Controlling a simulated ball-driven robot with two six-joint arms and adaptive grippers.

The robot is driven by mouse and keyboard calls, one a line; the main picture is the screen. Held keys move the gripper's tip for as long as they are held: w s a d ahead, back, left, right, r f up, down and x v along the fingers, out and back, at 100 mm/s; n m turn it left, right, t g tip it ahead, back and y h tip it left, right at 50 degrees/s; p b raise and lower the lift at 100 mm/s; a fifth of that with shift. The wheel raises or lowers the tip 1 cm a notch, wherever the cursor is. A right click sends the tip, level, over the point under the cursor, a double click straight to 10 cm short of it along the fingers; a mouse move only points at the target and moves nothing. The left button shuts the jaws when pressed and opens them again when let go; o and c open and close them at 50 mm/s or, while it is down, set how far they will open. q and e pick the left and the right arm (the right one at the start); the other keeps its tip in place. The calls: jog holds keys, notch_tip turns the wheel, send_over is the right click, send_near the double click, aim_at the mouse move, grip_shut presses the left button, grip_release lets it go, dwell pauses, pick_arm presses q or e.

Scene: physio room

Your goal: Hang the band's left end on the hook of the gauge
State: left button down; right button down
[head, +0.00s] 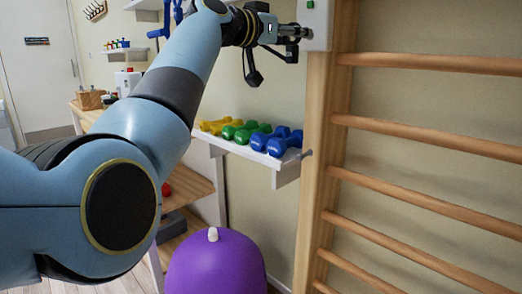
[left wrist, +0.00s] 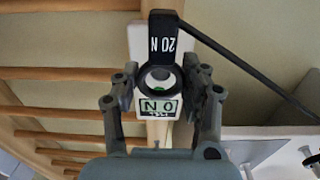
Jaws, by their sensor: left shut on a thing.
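The gauge (head: 315,22) is a white box with a green button on the wooden post. In the left wrist view the gauge (left wrist: 157,108) shows upside down, its display reading 0 N. My left gripper (head: 294,38) is raised close beside the gauge. In the left wrist view my left gripper (left wrist: 160,82) is shut on the band's left end (left wrist: 163,38), a black ring with a tag marked 20 N. The ring lies in front of the gauge, and a grey rounded part shows through it. I cannot tell whether the ring touches the hook. My right gripper is out of view.
Wooden wall bars (head: 430,136) fill the right side. A white shelf (head: 285,166) with yellow, green and blue dumbbells is below the gripper. A purple rounded object (head: 215,268) stands at the bottom. The black band (left wrist: 250,70) runs off to the right in the left wrist view.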

pick_arm(q)
jog(key=shift+d, duration=0.1)
jog(key=shift+w+d+b, duration=0.2)
jog(key=shift+w+b, duration=0.1)
jog(key=shift+b, duration=0.05)
jog(key=shift+w+d+b, duration=0.35)
jog(key=shift+d, duration=0.05)
jog(key=shift+w+d, duration=0.1)
jog(key=shift+w+d+b, duration=0.2)
jog(key=shift+w+b, duration=0.05)
jog(key=shift+b, duration=0.1)
jog(key=shift+w+d, duration=0.2)
jog(key=shift+f+b, duration=0.45)
jog(key=shift+b, duration=0.1)
jog(key=c, duration=0.6)
grip_release()
